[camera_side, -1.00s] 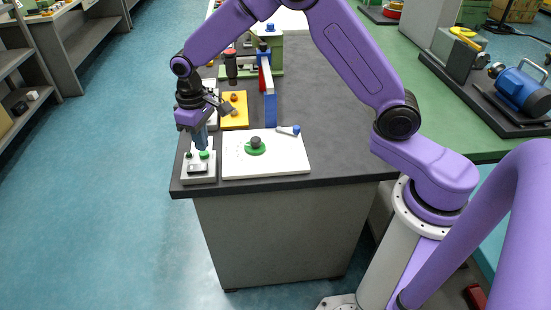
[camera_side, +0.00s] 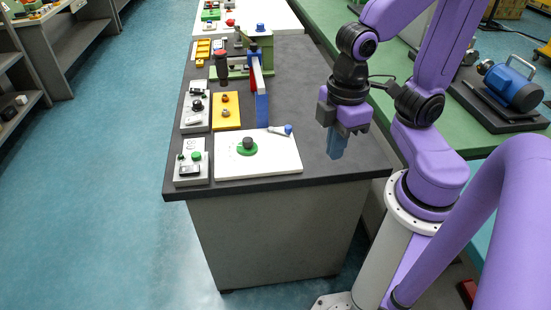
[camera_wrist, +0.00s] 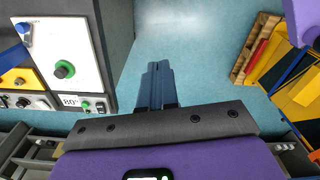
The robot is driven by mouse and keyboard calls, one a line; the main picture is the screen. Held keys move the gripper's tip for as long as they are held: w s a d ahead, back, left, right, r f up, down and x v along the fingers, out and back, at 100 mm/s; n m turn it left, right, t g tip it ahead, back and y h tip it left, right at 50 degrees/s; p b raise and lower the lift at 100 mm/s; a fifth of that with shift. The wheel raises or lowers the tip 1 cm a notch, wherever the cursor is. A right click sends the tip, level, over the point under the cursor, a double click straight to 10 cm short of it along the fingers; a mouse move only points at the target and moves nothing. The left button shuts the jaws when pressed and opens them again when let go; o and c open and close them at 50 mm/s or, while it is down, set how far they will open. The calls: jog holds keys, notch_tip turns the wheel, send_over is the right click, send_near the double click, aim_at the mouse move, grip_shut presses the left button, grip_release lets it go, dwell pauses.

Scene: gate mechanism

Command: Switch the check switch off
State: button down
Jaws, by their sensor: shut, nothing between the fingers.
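A small light-grey control box (camera_side: 203,171) stands at the bench's front left corner. It has a green button (camera_side: 196,156), a small dark knob or lever (camera_side: 181,157) and a dark-framed display (camera_side: 189,170). In the wrist view the box shows at the lower left, and its display (camera_wrist: 71,100) appears to read about 80°. I cannot tell which part is the check switch or how it is set. My gripper (camera_side: 335,155) is shut and empty, in the air near the bench's right edge, well right of the box. Its fingers also show in the wrist view (camera_wrist: 157,82).
A white plate (camera_side: 265,165) with a green disc and dark knob (camera_side: 247,145) lies beside the box. The bench's right side is clear.

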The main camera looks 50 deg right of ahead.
jog(key=shift+s+d+f+n, duration=0.1)
jog(key=shift+s+d+n, duration=0.05)
jog(key=shift+s+d, duration=0.4)
jog(key=shift+s+d+f+n, duration=0.15)
jog(key=shift+s+d, duration=0.15)
jog(key=shift+s, duration=0.3)
jog(key=shift+r, duration=0.15)
jog(key=w+a+r+m, duration=0.1)
jog(key=w+a+m, duration=0.45)
jog(key=w, duration=0.45)
jog(key=w+a+m, duration=0.5)
jog(key=w+a, duration=0.1)
jog(key=w, duration=0.5)
jog(key=w+f+m, duration=0.3)
jog(key=w+m, duration=0.2)
jog(key=w, duration=0.5)
jog(key=w+f+m, duration=0.3)
jog(key=w+m, duration=0.3)
jog(key=w, duration=0.4)
jog(key=shift+w+d+f, duration=0.15)
jog(key=shift+w+f, duration=0.1)
jog(key=shift+w, duration=0.1)
